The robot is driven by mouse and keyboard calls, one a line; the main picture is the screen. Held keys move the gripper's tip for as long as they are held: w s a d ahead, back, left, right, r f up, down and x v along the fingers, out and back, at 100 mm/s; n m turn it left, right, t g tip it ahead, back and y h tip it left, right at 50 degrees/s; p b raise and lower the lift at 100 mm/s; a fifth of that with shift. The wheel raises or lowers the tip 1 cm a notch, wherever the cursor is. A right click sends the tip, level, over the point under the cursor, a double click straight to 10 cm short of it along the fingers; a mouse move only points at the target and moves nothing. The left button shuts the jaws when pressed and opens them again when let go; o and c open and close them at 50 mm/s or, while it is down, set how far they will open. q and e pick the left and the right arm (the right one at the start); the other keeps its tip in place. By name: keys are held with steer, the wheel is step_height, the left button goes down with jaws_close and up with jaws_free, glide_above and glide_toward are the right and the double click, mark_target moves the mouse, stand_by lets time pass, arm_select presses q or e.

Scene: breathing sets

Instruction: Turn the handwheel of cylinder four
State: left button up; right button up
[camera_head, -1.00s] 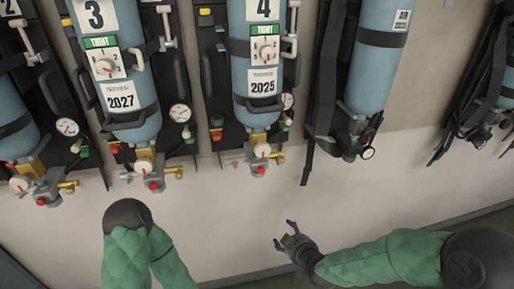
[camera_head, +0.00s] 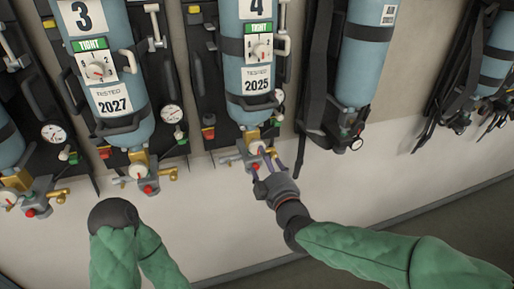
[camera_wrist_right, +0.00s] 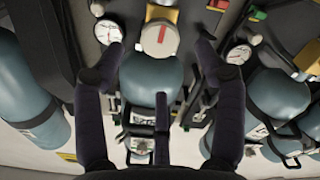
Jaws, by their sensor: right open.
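Cylinder four (camera_head: 247,106) is a blue bottle with a "4" label, hung valve-down on a dark backplate. Its handwheel (camera_head: 254,148) is a pale round knob at the bottom valve. In the right wrist view the handwheel (camera_wrist_right: 158,38) shows a red mark on its face. My right gripper (camera_head: 268,158) is open just below and right of the handwheel in the head view. In the right wrist view its fingers (camera_wrist_right: 160,48) stand apart on both sides of the handwheel, and I cannot tell if they touch it.
Cylinder three (camera_head: 108,95) hangs to the left with its own valve. A gauge (camera_wrist_right: 108,31) and a second gauge (camera_wrist_right: 239,54) flank the handwheel. A dial plate marked "TIGHT" (camera_head: 259,45) sits on cylinder four. Below the valves the wall (camera_head: 215,225) is clear.

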mark_target(257, 154)
steer(key=x, duration=0.7)
steer(key=shift+w, duration=0.3)
steer(key=c, duration=1.2)
